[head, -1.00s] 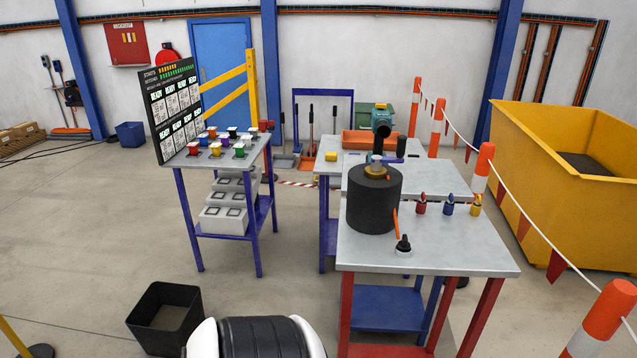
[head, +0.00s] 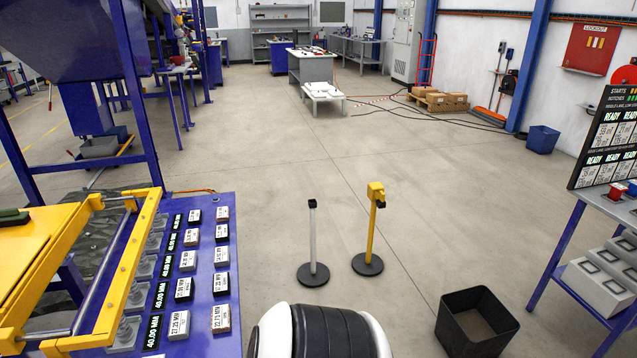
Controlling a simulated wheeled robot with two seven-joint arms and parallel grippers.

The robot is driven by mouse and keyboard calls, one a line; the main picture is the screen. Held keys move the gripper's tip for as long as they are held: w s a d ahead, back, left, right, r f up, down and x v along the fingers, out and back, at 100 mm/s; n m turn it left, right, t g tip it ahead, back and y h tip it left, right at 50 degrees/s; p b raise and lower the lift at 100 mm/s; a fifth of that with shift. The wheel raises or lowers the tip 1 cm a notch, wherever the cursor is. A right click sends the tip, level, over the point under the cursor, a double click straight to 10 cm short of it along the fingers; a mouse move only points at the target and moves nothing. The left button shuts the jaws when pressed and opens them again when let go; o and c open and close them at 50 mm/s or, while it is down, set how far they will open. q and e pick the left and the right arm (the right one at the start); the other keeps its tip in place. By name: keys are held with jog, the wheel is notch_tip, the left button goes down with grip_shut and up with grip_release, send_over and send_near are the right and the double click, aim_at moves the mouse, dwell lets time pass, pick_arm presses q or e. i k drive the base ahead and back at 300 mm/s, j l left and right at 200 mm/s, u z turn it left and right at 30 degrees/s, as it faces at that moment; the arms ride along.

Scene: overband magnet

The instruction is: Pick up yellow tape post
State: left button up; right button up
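The yellow tape post (head: 373,230) stands upright on a round black base on the floor, near the middle of the head view. It has a yellow head with a dark front part on top. A thinner white-grey post (head: 312,238) with a dark top and round black base stands just left of it, apart from it. Neither of my grippers shows in this view.
A black open bin (head: 476,322) stands on the floor at the lower right. A blue bench (head: 228,333) with labelled blocks and a yellow frame (head: 118,275) fills the lower left. A display board stand (head: 560,245) is at the right edge. Floor beyond the posts is clear.

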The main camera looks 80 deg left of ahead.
aim_at(365, 264)
jog(key=u, duration=2.4)
jog(key=i+l+z, duration=0.1)
jog(key=i, duration=1.1)
